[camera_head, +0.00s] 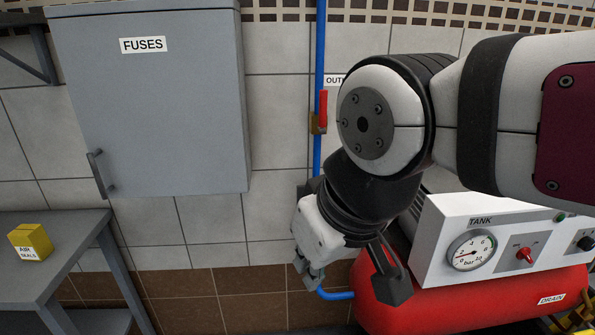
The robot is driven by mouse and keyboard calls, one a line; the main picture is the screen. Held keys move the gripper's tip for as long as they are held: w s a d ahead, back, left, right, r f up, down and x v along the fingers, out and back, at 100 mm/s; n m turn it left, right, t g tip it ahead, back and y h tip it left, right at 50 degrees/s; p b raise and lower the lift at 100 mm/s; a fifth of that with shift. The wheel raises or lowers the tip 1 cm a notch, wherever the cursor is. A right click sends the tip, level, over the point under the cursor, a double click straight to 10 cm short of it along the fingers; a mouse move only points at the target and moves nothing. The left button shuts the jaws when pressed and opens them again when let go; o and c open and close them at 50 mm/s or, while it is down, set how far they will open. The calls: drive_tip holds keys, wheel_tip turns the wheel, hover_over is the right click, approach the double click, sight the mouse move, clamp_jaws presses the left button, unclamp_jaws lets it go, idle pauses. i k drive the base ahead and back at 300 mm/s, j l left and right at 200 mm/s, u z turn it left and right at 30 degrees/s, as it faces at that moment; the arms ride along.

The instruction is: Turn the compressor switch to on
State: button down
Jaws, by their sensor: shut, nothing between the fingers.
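The compressor is a red tank (455,308) at the lower right with a white control panel (440,225) on top. The panel carries a round gauge (471,250) marked TANK, with its needle near the low end. Right of it is a red switch knob (524,254); its labels are too small to read. A black knob (586,243) sits at the right edge. My gripper (312,279) is shut and empty, pointing down left of the tank, in front of the tiled wall. It is well apart from the red knob. My arm hides the panel's upper left surroundings.
A blue pipe (320,45) with a red-handled valve (322,108) runs down the wall behind my gripper. A grey FUSES cabinet (165,120) hangs at left. A grey table (60,235) holds a yellow AIR SEALS box (30,243). A dark green lamp (560,217) sits on the panel.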

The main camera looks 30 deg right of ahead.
sight(524, 252)
drive_tip(key=z, duration=2.05)
drive_tip(key=k+u, duration=0.5)
drive_tip(key=i+j, duration=0.05)
drive_tip(key=i, duration=0.05)
